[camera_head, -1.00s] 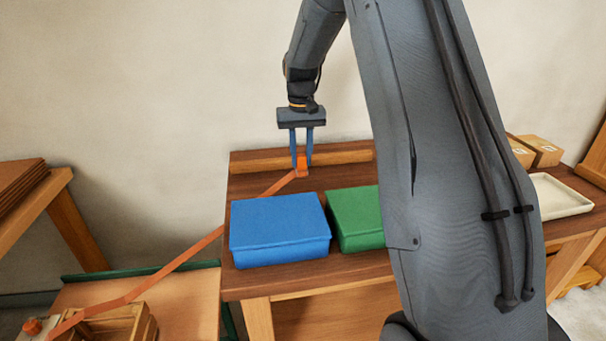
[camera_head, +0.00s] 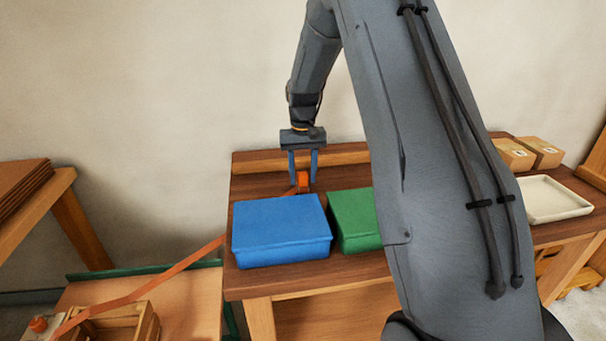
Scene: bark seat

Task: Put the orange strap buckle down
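The orange strap buckle (camera_head: 303,182) is on the dark wooden bench top, behind the blue box and close to the back ledge. My gripper (camera_head: 303,180) is over it, pointing down. Its two blue fingers stand apart on either side of the buckle, with a visible gap between them, and look open. The orange strap (camera_head: 175,269) runs from the buckle, passes behind the blue box, and slopes down to the lower left. The exact contact under the buckle is hard to see.
A blue box (camera_head: 280,231) and a green box (camera_head: 355,219) stand in front of the buckle. A wooden crate (camera_head: 120,327) sits on a lower table at left. A cream tray (camera_head: 553,199) and cardboard boxes (camera_head: 512,155) are at right. My arm hides the bench's middle.

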